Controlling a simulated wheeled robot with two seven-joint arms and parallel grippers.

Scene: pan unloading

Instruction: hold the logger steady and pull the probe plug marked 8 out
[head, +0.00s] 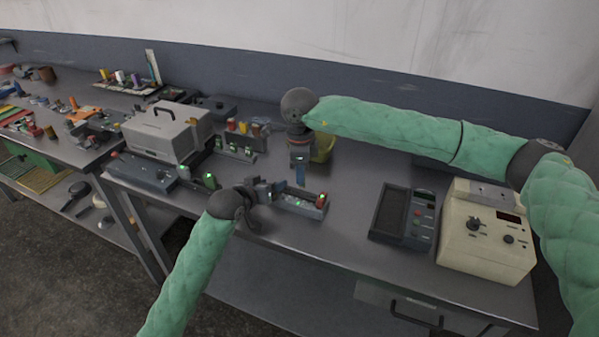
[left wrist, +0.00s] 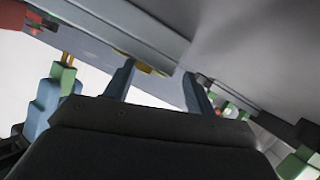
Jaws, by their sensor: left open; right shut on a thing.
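The logger (head: 302,206) looks like a low dark grey bar with green lights and a red piece at its right end, lying on the bench. My left gripper (head: 266,189) is at its left end, which it partly hides. In the left wrist view its two blue-grey fingers (left wrist: 160,85) stand apart, with a grey bar behind them. I cannot tell whether they touch it. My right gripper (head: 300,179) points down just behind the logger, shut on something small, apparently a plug. No number is readable, so plug 8 cannot be picked out.
Another dark unit with green lights (head: 235,148) and a grey case (head: 167,131) stand left on the bench (head: 345,225). A dark keypad device (head: 403,214) and a cream instrument (head: 487,235) stand right. A yellow-green object (head: 323,148) is behind my right gripper.

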